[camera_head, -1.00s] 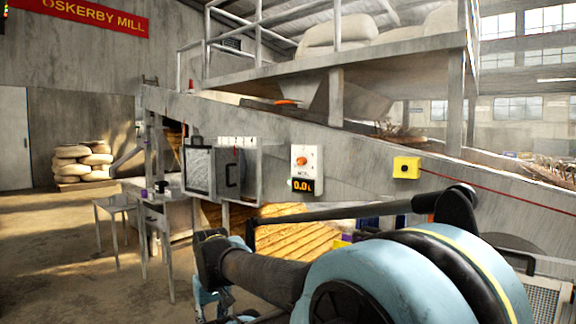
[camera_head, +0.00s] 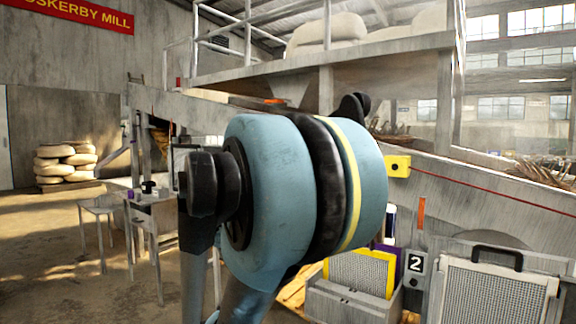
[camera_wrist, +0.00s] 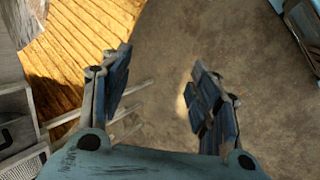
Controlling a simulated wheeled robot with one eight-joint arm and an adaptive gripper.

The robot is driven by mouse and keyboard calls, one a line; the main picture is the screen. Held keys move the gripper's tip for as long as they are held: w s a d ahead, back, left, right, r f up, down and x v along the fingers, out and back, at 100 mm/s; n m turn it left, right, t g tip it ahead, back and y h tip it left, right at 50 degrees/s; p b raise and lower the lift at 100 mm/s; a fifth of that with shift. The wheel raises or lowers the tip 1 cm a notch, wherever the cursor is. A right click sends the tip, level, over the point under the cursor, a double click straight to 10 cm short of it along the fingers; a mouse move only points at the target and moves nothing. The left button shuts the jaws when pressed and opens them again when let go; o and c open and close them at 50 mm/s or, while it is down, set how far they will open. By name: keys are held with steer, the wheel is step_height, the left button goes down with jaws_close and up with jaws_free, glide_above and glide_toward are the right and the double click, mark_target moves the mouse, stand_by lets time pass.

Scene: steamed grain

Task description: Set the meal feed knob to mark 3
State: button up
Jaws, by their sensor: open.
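The panel with the orange knob and the small lit readout, seen in the earlier head view, is now hidden behind my arm. No meal feed knob or mark shows in the head view or the wrist view. My gripper (camera_wrist: 160,80) is open and empty in the wrist view. Its two fingers stand wide apart over the bare concrete floor (camera_wrist: 165,40), with nothing between them. In the head view my arm fills the middle of the picture, and the gripper itself cannot be made out there.
A yellow box (camera_head: 397,166) hangs on the sloping grey wall. Below it stand a crate with a yellow-framed screen (camera_head: 362,272), a plate marked 2 (camera_head: 415,264) and a mesh-fronted panel (camera_head: 495,295). A small metal table (camera_head: 152,198) and stacked sacks (camera_head: 65,163) are at left.

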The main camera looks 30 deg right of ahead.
steer(key=w+d+r+n+t+h, duration=0.3)
steer(key=w+d+r+n+h, duration=0.7)
steer(key=w+d+r+n, duration=1.1)
steer(key=w+d+r+m, duration=0.1)
steer(key=w+d, duration=0.3)
steer(key=d, duration=0.4)
steer(key=w+d+r+m, duration=0.2)
steer(key=w+d, duration=0.3)
steer(key=d, duration=0.3)
steer(key=shift+d+r, duration=0.35)
steer(key=shift+r, duration=0.15)
steer(key=c, duration=1.1)
